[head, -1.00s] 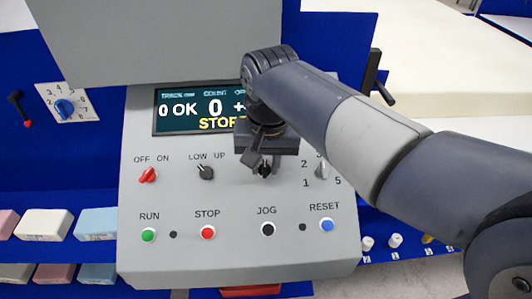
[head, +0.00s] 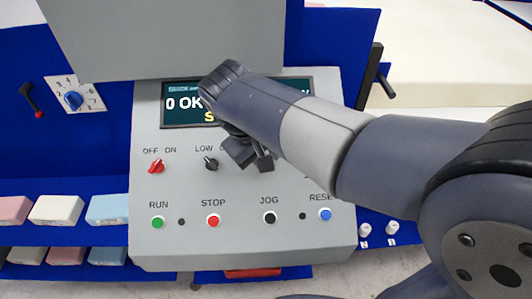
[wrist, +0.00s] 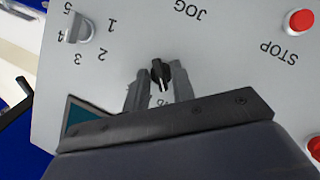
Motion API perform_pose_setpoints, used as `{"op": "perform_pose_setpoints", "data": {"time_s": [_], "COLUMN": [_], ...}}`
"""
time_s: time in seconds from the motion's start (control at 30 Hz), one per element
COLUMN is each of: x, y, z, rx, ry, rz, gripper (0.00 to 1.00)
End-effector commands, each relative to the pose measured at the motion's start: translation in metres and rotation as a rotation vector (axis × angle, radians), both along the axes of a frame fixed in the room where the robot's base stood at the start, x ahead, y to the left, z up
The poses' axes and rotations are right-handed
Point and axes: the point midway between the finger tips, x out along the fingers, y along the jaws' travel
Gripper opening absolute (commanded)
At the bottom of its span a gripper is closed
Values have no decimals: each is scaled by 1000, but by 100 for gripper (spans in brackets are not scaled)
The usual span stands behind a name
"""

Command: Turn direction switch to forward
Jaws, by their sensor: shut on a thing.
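The direction switch is a small black knob (wrist: 160,73) on the grey sloped panel, in the wrist view. My gripper's two grey fingers (wrist: 160,82) stand on either side of it, closed on it. A light mark shows on the knob, but I cannot read which way it is set; its lettering is mostly covered by my gripper. In the head view my gripper (head: 255,160) is at the panel, right of the low/up knob (head: 211,163). My arm and gripper hide the direction switch there.
A red off/on knob (head: 156,166) is at the panel's left. Below are green run (head: 158,222), red stop (head: 213,220), black jog (head: 270,217) and blue reset (head: 325,214) buttons. The numbered selector (wrist: 78,28) is close by. The screen (head: 180,105) is partly covered by my arm.

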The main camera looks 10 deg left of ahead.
Motion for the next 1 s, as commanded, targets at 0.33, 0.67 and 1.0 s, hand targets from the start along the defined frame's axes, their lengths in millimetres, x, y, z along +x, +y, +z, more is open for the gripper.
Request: {"op": "perform_pose_setpoints", "data": {"time_s": [0.33,0.67,1.0], "x": [0,0,-1], "y": [1,1,2], "z": [1,1,4], "rx": [-19,-19,-19], "ry": [-8,-8,-7], "rz": [38,37,36], "gripper": [2,28,31]}}
